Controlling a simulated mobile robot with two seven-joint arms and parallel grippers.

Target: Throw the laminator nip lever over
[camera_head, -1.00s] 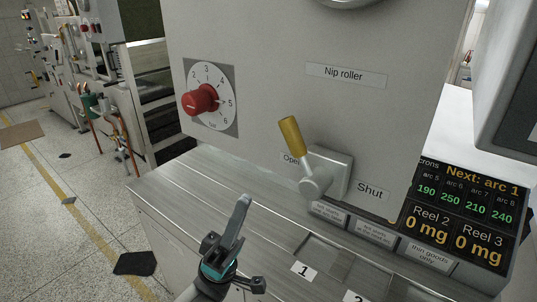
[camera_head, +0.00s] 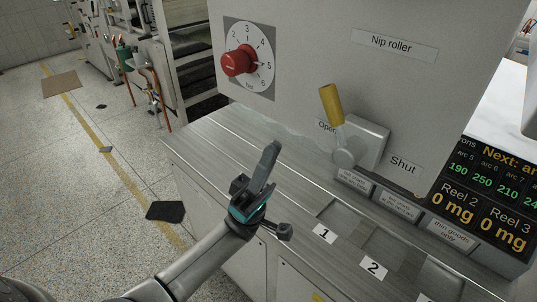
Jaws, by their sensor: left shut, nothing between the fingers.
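The nip lever (camera_head: 331,106) has a yellow handle on a grey shaft and pivots on a grey block (camera_head: 370,145) on the machine's front panel. The handle tilts up and left, toward the "Open" label (camera_head: 327,126), part of which the lever covers. The "Shut" label (camera_head: 404,166) is to the lower right. A "Nip roller" plate (camera_head: 394,45) is above. My left gripper (camera_head: 272,150) is shut and empty, pointing up over the steel ledge. It is left of and below the lever, apart from it. My right gripper is not in view.
A red dial knob (camera_head: 238,62) sits on the panel at upper left. The steel ledge (camera_head: 215,140) has shallow recesses numbered 1 (camera_head: 324,234) and 2 (camera_head: 373,268). A dark display (camera_head: 490,195) stands at right. The air between my left gripper and the lever looks clear.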

